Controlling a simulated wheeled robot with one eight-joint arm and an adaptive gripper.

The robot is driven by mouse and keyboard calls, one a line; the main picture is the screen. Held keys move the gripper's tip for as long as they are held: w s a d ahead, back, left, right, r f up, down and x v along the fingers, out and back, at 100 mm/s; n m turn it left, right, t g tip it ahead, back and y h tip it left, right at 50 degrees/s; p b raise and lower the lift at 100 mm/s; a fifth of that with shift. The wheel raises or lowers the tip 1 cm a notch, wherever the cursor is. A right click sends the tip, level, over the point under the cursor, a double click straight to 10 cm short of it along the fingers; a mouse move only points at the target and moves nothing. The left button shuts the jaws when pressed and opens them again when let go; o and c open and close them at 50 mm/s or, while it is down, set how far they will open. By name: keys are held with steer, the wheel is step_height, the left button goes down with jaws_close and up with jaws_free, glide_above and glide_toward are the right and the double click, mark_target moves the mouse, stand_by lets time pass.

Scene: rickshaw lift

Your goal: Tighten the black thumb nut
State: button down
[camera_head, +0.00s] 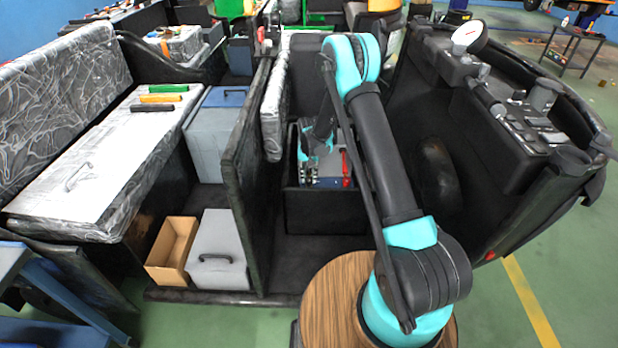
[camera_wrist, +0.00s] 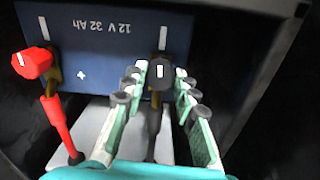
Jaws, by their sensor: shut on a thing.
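The black thumb nut (camera_wrist: 160,80) sits at the battery's terminal on the right in the wrist view, with a white mark on its face. My gripper (camera_wrist: 161,73) has its two teal fingers on either side of it and is shut on it. The blue battery (camera_wrist: 105,60) carries the upside-down label "12 V 32 Ah". A black cable (camera_wrist: 153,125) runs from this terminal between my fingers. The red thumb nut (camera_wrist: 32,64) with its red cable (camera_wrist: 58,128) is at the plus terminal on the left. In the head view my arm hides much of the battery (camera_head: 328,183).
The battery sits in a dark, open compartment (camera_head: 325,213) with close walls. A black partition (camera_head: 246,165) stands to its left, and a black vehicle front (camera_head: 470,140) with a gauge (camera_head: 468,34) to its right. A cardboard box (camera_head: 172,250) and grey box (camera_head: 217,250) stand left.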

mark_target(309, 178)
steer(key=shift+m, duration=0.6)
steer(key=c, duration=1.2)
jaws_free()
steer(key=shift+r, duration=0.1)
step_height(309, 178, up, 12)
steer(key=shift+f, duration=0.1)
